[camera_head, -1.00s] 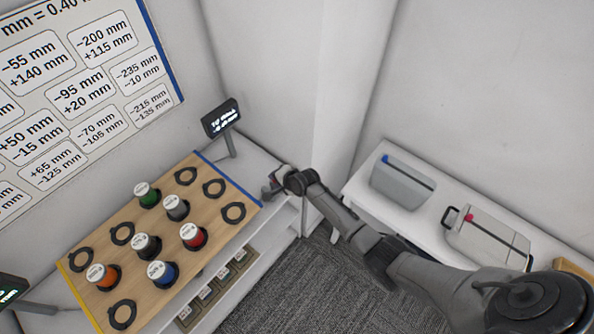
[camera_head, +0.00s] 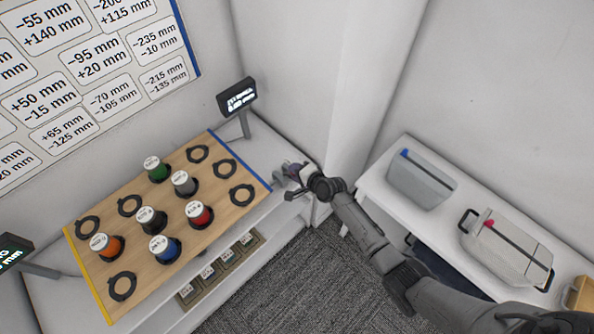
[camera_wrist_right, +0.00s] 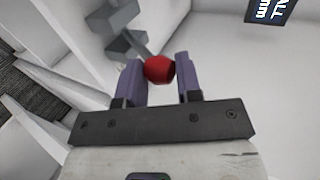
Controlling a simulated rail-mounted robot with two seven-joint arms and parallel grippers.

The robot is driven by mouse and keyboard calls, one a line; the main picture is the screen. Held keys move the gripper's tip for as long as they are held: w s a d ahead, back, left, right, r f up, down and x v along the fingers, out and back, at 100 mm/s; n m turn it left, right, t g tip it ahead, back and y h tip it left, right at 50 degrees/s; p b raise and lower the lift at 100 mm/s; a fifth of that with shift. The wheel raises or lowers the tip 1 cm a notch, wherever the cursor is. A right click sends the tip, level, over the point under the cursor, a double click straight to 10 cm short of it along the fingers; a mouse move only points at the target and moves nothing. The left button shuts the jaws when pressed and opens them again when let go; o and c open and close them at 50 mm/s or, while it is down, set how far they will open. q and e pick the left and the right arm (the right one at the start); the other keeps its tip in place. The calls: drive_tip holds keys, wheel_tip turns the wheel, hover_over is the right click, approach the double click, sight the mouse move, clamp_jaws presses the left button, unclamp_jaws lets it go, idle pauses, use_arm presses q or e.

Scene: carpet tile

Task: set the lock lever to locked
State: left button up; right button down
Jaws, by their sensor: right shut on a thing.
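The lock lever (camera_wrist_right: 130,30) is a grey bar with a round red knob (camera_wrist_right: 159,69) at its end. In the right wrist view, the bar runs from the knob up and to the left, to grey blocks. My right gripper (camera_wrist_right: 158,62) has its two purple fingers on either side of the knob and is shut on it. In the head view, my right gripper (camera_head: 293,174) is at the right end of the white bench, beside the wooden board. The lever is mostly hidden there, and any locked mark is not readable. My left gripper is not in view.
The wooden board (camera_head: 112,240) holds several coloured jars and black rings. A small display (camera_head: 237,97) stands behind its right end. A white wall corner is close to my right gripper. A white table (camera_head: 380,190) with grey bins is at the right.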

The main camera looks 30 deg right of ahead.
drive_tip(key=shift+s+f, duration=0.3)
drive_tip(key=shift+f, duration=0.25)
drive_tip(key=c, duration=1.2)
unclamp_jaws()
drive_tip(key=shift+c, duration=0.2)
drive_tip(key=o, duration=0.4)
drive_tip(key=shift+r, duration=0.1)
drive_tip(key=shift+o, duration=0.2)
drive_tip(key=shift+r, duration=0.1)
drive_tip(key=shift+r, duration=0.1)
drive_tip(key=p+v, duration=0.2)
drive_tip(key=v, duration=1.1)
drive_tip(key=shift+s+r+p, duration=0.2)
drive_tip(key=shift+s+p, duration=0.05)
drive_tip(key=shift+p, duration=0.15)
drive_tip(key=shift+d, duration=0.1)
